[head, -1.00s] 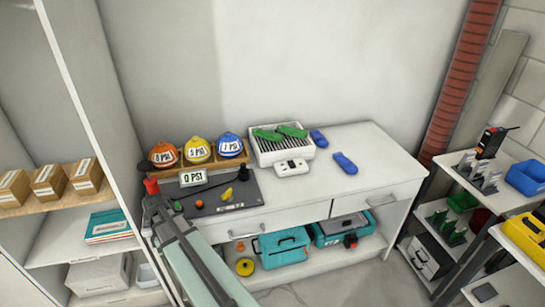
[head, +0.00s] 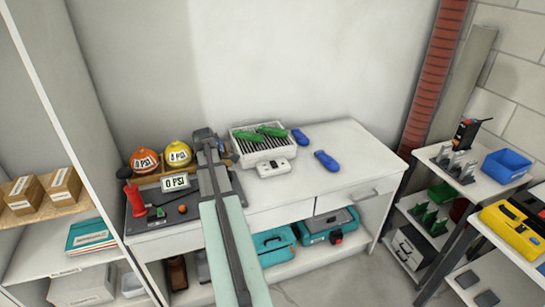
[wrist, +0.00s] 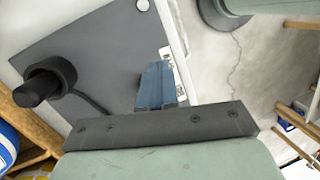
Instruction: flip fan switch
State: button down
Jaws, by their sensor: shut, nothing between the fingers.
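No part is clearly marked as a fan switch. A small white box (head: 273,168) with round details on top sits on the white bench. Right behind it is a white slatted tray or grille unit (head: 237,131) with green items (head: 271,130) on top. My gripper (head: 208,150) is over the left part of the bench, left of the white box, and hides part of the dark mat. In the wrist view my gripper's blue-grey fingers (wrist: 155,85) are together with nothing between them, over the mat. A black cylinder with a cable (wrist: 45,85) is to their left.
A red-handled tool (head: 135,200) and a "0 PSI" display (head: 175,182) are near the mat. Two blue items (head: 326,160) lie on the right, where the bench top is mostly clear.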

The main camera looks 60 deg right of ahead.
jog(key=s+d+r+t, duration=0.1)
jog(key=d+r, duration=0.2)
jog(key=d, duration=0.4)
jog(key=s+d+r, duration=0.1)
jog(key=d+r, duration=0.1)
jog(key=d, duration=0.5)
notch_tip(320, 180, up, 8)
jog(key=f+n+t, duration=0.1)
jog(key=n+t, duration=0.1)
send_over(272, 161)
jog(key=shift+s+r+h, duration=0.2)
jog(key=shift+r+h, duration=0.05)
jog(key=shift+h, duration=0.15)
notch_tip(272, 161, down, 14)
jog(key=shift+f, duration=0.1)
